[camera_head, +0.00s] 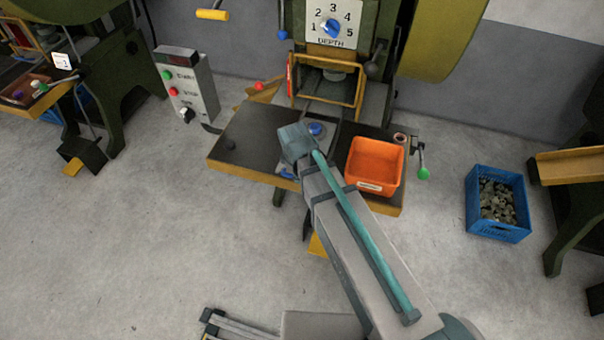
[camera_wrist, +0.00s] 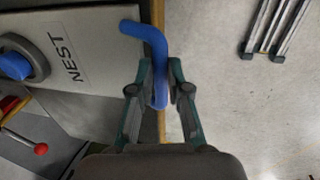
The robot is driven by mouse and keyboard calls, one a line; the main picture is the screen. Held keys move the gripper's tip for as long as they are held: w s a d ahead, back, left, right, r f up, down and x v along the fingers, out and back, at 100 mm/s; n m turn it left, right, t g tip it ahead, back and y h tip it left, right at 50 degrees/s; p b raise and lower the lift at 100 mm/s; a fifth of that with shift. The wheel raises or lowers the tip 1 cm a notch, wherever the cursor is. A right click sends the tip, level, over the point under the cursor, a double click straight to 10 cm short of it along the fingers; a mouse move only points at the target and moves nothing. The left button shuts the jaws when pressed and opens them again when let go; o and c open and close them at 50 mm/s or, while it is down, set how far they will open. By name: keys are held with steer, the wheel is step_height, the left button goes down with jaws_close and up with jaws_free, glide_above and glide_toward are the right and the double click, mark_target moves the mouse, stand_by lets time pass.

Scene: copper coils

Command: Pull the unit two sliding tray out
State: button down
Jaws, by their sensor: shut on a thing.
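The sliding tray (camera_wrist: 105,50) is a light grey plate marked NEST with a round blue piece (camera_wrist: 15,66) on it. In the head view the tray (camera_head: 291,160) shows in part on the middle machine's dark table, beside and under my arm. A bent blue handle (camera_wrist: 146,32) stands at the tray's edge in the wrist view. My gripper (camera_wrist: 160,80) is shut on this blue handle, one finger on each side. In the head view my wrist hides the fingers. No unit number is readable on the middle machine.
An orange bin (camera_head: 375,165) sits on the table right of my arm. A green-knobbed lever (camera_head: 422,160) is at the table's right end. A blue crate of metal pieces (camera_head: 498,203) stands on the floor. A control box (camera_head: 190,85) stands left. The floor in front is mostly clear.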

steer(key=c, duration=1.1)
jaws_free()
steer(key=shift+c, duration=0.2)
steer(key=shift+r, duration=0.1)
step_height(320, 180, up, 12)
steer(key=s, duration=0.2)
steer(key=shift+a+f, duration=0.2)
steer(key=shift+a, duration=0.05)
steer(key=shift+s, duration=0.1)
